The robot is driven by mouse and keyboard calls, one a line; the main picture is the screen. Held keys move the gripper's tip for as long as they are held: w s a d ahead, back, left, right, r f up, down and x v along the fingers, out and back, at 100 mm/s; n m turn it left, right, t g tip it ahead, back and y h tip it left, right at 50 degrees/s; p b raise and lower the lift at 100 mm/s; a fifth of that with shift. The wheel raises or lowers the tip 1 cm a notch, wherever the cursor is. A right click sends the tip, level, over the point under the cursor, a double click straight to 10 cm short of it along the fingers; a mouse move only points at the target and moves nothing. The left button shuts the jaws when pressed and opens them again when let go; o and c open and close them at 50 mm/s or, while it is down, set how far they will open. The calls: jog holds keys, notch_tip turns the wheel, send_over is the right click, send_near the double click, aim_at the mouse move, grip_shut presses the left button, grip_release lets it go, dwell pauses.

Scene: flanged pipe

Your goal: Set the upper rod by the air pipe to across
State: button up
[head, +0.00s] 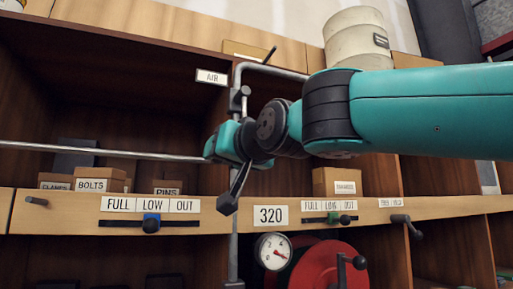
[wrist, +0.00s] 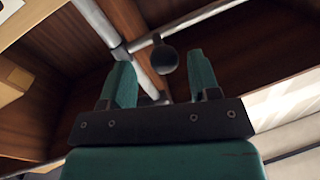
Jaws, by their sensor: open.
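A dark rod with a thick end (head: 235,190) slants down and left in front of the pipe, below my gripper (head: 212,143). Its upper end is hidden, so I cannot tell its mount. In the wrist view my gripper (wrist: 160,64) is open, with the pipe (wrist: 140,58) and a round dark knob (wrist: 165,60) showing between its fingers. I cannot tell whether either finger touches them.
A thin horizontal rail (head: 90,151) crosses the left compartment. Sliders (head: 151,224) and (head: 333,217) sit on the wooden ledge, with pegs (head: 36,201) and (head: 405,222). A gauge (head: 273,251) and red reel (head: 325,268) are below. Boxes (head: 99,179) stand left.

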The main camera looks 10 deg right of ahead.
jog(key=b+v, duration=1)
jog(key=v, duration=0.4)
jog(key=shift+s+d, duration=0.15)
jog(key=shift+s, duration=0.2)
jog(key=w+a+f+n+g+h+p, duration=0.15)
jog(key=f+g, duration=0.25)
jog(key=f, duration=0.6)
jog(key=w+a+f+n+g+p, duration=0.1)
jog(key=w+f+n+g+p, duration=0.15)
jog(key=f, duration=0.85)
jog(key=s+d+f+g+p, duration=0.2)
jog(key=s+f+g, duration=0.3)
jog(key=s+f, duration=0.3)
jog(key=s+d+f+n+g+p, duration=0.1)
jog(key=s+d+f+g+p, duration=0.1)
jog(key=s+f+g, duration=0.3)
jog(key=s+d+f, duration=0.1)
jog(key=s+f, duration=0.2)
jog(key=f, duration=0.4)
jog(key=shift+s+d+f, duration=0.3)
jog(key=shift+d+f, duration=0.05)
jog(key=shift+d, duration=0.05)
